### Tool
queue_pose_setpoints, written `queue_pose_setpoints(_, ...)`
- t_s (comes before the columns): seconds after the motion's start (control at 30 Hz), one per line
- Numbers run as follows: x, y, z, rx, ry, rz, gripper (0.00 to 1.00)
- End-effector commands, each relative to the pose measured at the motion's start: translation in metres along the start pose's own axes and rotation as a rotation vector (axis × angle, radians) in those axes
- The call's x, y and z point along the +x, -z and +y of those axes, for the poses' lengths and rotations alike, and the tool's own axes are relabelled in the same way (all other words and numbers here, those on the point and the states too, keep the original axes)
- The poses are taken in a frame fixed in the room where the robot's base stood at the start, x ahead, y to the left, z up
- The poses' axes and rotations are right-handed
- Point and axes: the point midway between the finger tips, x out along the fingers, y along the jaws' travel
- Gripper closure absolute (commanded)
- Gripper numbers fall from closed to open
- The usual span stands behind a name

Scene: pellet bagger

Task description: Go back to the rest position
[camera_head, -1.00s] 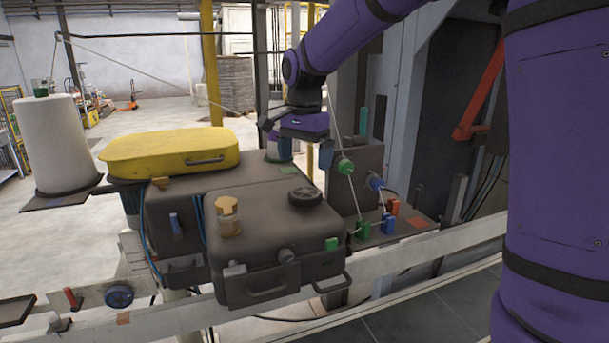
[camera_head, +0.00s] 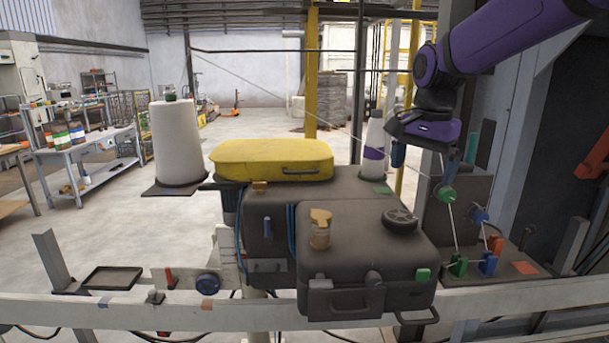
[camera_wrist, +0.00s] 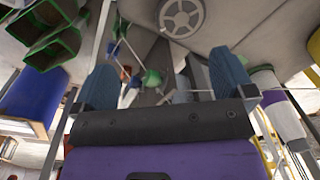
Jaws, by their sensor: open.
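My gripper (camera_head: 400,155) hangs in the air at the right of the head view, above the dark machine (camera_head: 262,258) and just right of a white bottle with a purple band (camera_head: 374,150). The bottle stands upright on the machine's back corner. In the wrist view my gripper (camera_wrist: 162,82) shows two blue fingers wide apart with nothing held between them. The banded bottle (camera_wrist: 275,97) is outside the fingers, to their right. One finger is partly hidden in the head view.
A yellow lid (camera_head: 272,160) lies on the machine, with an amber jar (camera_head: 320,232) and a black round knob (camera_head: 399,219) nearer. A white thread spool (camera_head: 177,143) stands left. Thread guides (camera_head: 446,194) and a thin thread are close below my gripper. A rail (camera_head: 230,318) crosses the front.

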Motion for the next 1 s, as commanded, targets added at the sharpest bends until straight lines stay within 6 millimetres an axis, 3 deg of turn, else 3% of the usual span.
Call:
queue_pose_setpoints(0.1, -0.017, -0.014, 0.037, -0.111, 0.05, 0.031, 0.0)
queue_pose_setpoints(0.3, -0.031, -0.041, 0.093, -0.309, 0.114, 0.1, 0.0)
queue_pose_setpoints(0.6, -0.028, -0.086, 0.171, -0.601, 0.165, 0.239, 0.0)
queue_pose_setpoints(0.8, -0.015, -0.111, 0.208, -0.764, 0.167, 0.333, 0.0)
queue_pose_setpoints(1.0, -0.006, -0.122, 0.224, -0.844, 0.16, 0.378, 0.0)
